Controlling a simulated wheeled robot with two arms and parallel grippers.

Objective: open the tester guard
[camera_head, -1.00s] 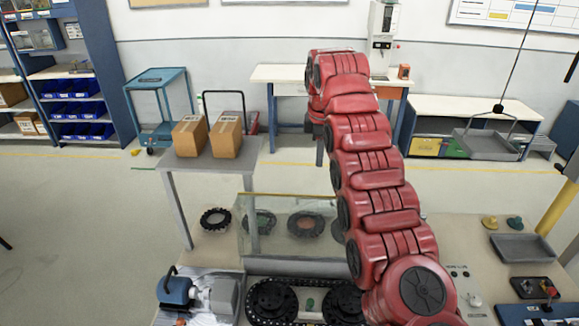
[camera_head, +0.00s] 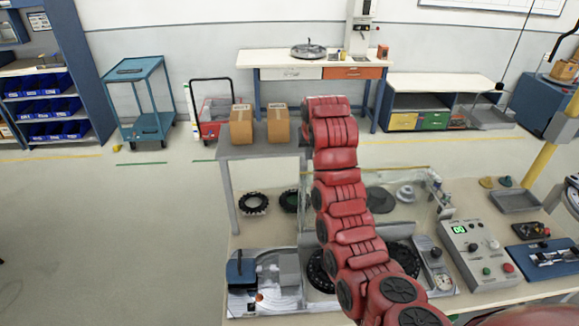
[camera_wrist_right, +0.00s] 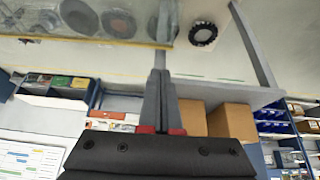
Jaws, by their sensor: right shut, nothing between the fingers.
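The tester guard (camera_head: 412,185) is a clear upright panel with a yellow top edge, standing along the back of the tester in the head view. My red right arm covers its left part. In the right wrist view the yellow edge of the guard (camera_wrist_right: 80,40) crosses near the top of the picture. My right gripper (camera_wrist_right: 158,72) is shut and empty, its tips appearing just short of that edge; contact cannot be made out. In the head view the wrist hides most of this gripper. The tester's black wheels (camera_head: 405,258) show in front of the guard. My left gripper is out of view.
A control box (camera_head: 470,250) with a green display stands right of the tester. Two cardboard boxes (camera_head: 241,126) stand on a grey table (camera_head: 236,153) behind.

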